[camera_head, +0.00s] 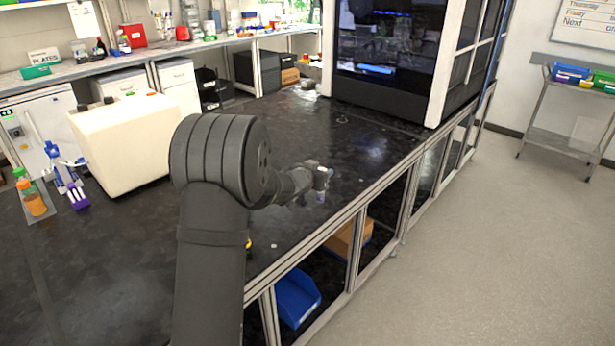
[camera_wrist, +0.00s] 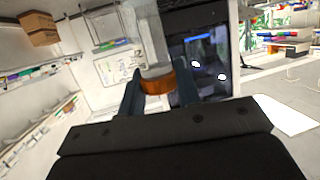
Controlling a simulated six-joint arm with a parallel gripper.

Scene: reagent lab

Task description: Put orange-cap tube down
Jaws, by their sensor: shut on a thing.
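In the wrist view, my gripper (camera_wrist: 158,92) is shut on the orange-cap tube, with its two dark fingers on either side of the orange cap (camera_wrist: 157,84). The clear tube body (camera_wrist: 148,35) extends from the cap toward the top of that picture. In the head view, my gripper (camera_head: 318,180) is over the black bench top (camera_head: 345,150), near its right edge. A small pale, see-through part of the tube (camera_head: 320,196) shows just below the gripper; its orange cap is not clear there. I cannot tell whether the tube touches the bench.
A large white box (camera_head: 125,145) stands left of my arm. A glass-fronted cabinet (camera_head: 385,55) stands at the back. The bench around my gripper is mostly clear.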

